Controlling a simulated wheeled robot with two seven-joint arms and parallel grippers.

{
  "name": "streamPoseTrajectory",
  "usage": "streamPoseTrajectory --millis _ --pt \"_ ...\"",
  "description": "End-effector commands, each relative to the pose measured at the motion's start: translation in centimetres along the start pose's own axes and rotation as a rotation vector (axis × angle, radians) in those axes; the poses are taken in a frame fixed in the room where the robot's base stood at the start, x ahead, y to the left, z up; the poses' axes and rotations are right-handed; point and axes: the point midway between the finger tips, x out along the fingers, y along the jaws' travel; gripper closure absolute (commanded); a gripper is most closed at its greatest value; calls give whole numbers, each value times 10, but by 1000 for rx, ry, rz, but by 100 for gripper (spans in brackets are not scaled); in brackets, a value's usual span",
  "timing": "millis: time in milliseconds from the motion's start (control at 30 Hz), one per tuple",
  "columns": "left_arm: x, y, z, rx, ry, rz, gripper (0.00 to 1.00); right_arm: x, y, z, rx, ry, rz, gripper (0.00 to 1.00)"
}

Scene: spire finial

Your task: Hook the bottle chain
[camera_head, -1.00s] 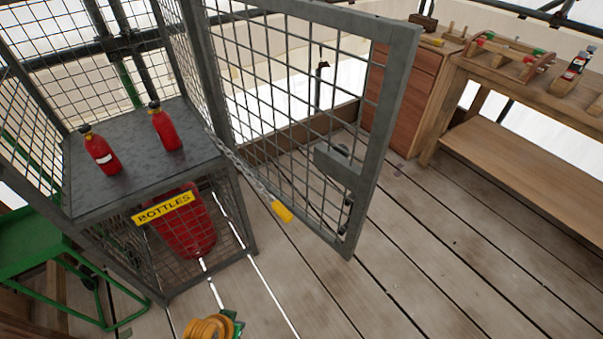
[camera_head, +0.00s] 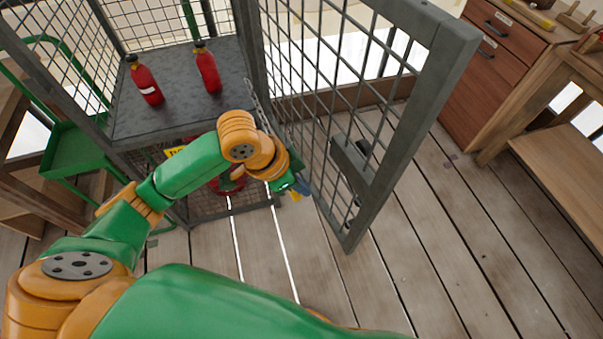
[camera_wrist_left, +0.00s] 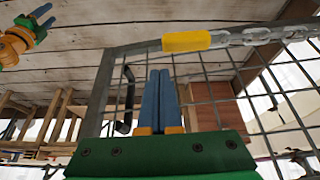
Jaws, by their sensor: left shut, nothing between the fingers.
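The bottle chain (camera_head: 253,97) hangs from the cage beside the open mesh door (camera_head: 385,175). Its yellow end piece (camera_head: 296,197) shows just below my left gripper (camera_head: 303,188) in the head view. In the left wrist view the yellow piece (camera_wrist_left: 186,41) and the grey links (camera_wrist_left: 265,34) cross above the fingertips. My left gripper's blue fingers (camera_wrist_left: 159,73) are shut and empty, close to the yellow piece but not around it.
Two red bottles (camera_head: 147,82) (camera_head: 207,70) stand on the cage's grey shelf (camera_head: 175,105). My left arm covers most of the yellow sign (camera_head: 174,151). A green stand (camera_head: 80,155) is on the left. Drawers (camera_head: 490,80) and a wooden bench (camera_head: 565,165) stand on the right.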

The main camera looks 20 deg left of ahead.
Motion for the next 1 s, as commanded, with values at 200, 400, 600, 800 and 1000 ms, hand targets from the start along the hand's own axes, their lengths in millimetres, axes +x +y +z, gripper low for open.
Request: streamPoseTrajectory --millis 200,400,600,800,1000 --pt "-42 -33 -2 10 -77 -16 100 0 0 0 -1 -1 0 50" --pt "-57 -43 0 -13 -103 -9 100 0 0 0 -1 -1 0 50" --pt "-20 -42 4 -12 -104 -6 100 3 0 1 -1 -1 0 50" --pt "18 -43 8 -10 -103 -8 100 4 0 1 -1 -1 0 50" --pt "36 -43 9 -11 -100 -10 100 5 0 1 0 -1 0 50"
